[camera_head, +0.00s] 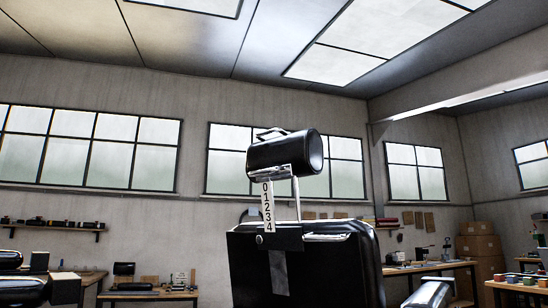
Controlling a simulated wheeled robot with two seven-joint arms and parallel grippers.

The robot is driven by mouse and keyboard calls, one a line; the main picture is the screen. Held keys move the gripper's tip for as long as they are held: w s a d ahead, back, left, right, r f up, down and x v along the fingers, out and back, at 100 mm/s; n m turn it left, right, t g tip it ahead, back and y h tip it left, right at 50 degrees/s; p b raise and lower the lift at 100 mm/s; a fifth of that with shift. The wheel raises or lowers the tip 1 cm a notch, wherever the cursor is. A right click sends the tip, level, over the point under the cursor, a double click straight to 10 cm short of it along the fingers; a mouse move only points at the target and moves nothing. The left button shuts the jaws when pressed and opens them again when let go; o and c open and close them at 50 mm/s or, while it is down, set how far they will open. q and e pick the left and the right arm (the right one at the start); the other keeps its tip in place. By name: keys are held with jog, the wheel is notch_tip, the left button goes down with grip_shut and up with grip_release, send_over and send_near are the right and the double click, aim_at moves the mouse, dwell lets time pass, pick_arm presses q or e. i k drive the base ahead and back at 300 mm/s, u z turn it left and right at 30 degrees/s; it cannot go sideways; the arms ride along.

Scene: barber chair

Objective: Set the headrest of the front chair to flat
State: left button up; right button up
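The front chair's black backrest (300,270) rises from the bottom edge, right of centre, in the head view. Its black roll-shaped headrest (280,153) stands raised above it, with a clear gap between them. A pale post (297,200) and a white strip (268,207) numbered 0 to 4 show below the headrest. A small metal handle (270,132) sits on top of the headrest. A knob (259,239) is near the strip's lower end.
Workbenches with tools (150,296) line the back wall, and cardboard boxes (480,248) stand at the right. The air around the headrest is clear.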

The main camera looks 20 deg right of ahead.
aim_at(304, 150)
jog(key=u, duration=0.1)
jog(key=i, duration=1)
jog(key=u, duration=0.5)
